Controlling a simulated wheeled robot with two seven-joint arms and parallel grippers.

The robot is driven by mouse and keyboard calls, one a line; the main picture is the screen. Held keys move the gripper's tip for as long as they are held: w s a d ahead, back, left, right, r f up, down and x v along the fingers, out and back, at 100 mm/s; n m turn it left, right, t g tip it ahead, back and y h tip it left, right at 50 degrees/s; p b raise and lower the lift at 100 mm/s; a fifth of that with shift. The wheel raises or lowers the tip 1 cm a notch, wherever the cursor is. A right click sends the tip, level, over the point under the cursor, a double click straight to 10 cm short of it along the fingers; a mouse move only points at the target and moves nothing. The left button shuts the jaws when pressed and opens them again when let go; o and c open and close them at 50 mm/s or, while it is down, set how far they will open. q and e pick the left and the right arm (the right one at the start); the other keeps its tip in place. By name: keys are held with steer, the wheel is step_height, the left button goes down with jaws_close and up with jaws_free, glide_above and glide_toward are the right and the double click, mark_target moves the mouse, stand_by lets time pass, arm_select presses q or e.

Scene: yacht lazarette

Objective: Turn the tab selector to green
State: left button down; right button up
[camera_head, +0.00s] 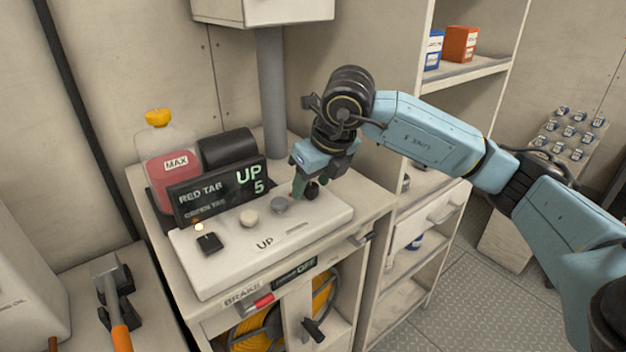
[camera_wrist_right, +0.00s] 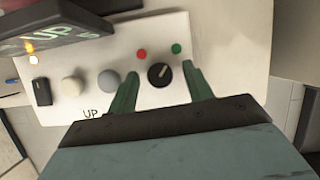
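The tab selector is a black round knob (camera_wrist_right: 160,74) on the white control panel (camera_head: 205,270). A red dot (camera_wrist_right: 141,54) and a green dot (camera_wrist_right: 176,48) sit above it in the right wrist view. A pale mark on the knob slants to the upper right, but its exact setting is hard to tell. My right gripper (camera_wrist_right: 160,88) is open, its green fingers on either side of the knob with gaps to it. In the head view the gripper (camera_head: 302,187) hangs over the panel's right part and partly hides the knob (camera_head: 312,191). My left gripper is not in view.
The display (camera_head: 218,190) shows "RED TAB" bright, "GREEN TAB" dim, and "UP 5". A grey button (camera_head: 279,205), a pale button (camera_head: 248,218) and a black switch (camera_head: 209,243) sit left of the knob. A grey post (camera_head: 271,90) stands behind the panel. A hammer (camera_head: 115,300) lies at left.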

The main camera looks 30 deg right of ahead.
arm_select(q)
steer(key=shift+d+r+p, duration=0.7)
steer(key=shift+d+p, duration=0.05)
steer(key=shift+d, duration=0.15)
arm_select(e)
steer(key=v, duration=1.3)
steer(key=shift+r, duration=0.2)
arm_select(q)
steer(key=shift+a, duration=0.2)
arm_select(e)
steer(key=shift+s, duration=0.1)
